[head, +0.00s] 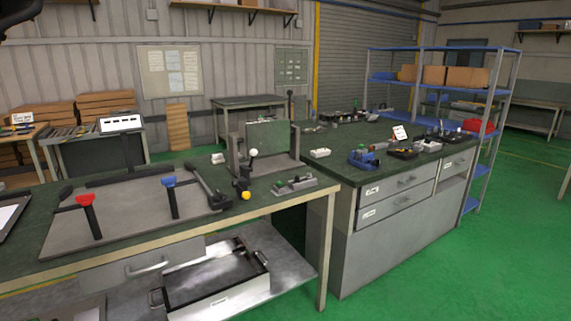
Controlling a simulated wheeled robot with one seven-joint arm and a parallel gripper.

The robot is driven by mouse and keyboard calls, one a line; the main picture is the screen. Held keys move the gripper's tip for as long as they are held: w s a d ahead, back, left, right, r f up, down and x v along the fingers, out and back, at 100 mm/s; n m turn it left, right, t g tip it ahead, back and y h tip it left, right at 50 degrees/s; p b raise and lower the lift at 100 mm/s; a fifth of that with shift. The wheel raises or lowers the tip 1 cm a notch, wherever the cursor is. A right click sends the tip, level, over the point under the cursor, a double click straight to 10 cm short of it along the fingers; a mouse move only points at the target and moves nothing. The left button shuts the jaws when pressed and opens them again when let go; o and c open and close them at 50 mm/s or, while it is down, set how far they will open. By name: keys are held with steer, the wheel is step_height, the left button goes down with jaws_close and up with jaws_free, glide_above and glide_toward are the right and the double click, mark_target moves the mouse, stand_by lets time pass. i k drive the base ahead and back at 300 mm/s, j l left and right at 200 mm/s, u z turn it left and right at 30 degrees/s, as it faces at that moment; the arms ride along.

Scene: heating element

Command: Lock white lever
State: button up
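A lever with a white ball knob (253,152) stands on the near bench, in front of an upright metal frame (266,137). A yellow ball knob (245,195) sits lower, at the bench's front edge, by a dark lever body. I cannot tell from here whether the white lever is locked. My gripper does not show clearly; only a dark part, cut off by the top left corner, is in view.
The near bench (150,253) also bears a plate with a red handle (86,200), a blue handle (169,182) and a dark bar. A small grey fixture (294,185) lies right of the knobs. A second bench (330,205) stands right. Green floor is free in front.

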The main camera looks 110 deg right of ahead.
mark_target(253, 152)
steer(key=k+z, duration=0.1)
steer(key=z, duration=3.4)
steer(key=i+l, duration=0.2)
steer(key=i, duration=0.2)
steer(key=i+l+z, duration=0.1)
steer(key=i, duration=0.25)
steer(key=i+l, duration=0.3)
steer(key=i+z, duration=0.05)
steer(key=i, duration=0.05)
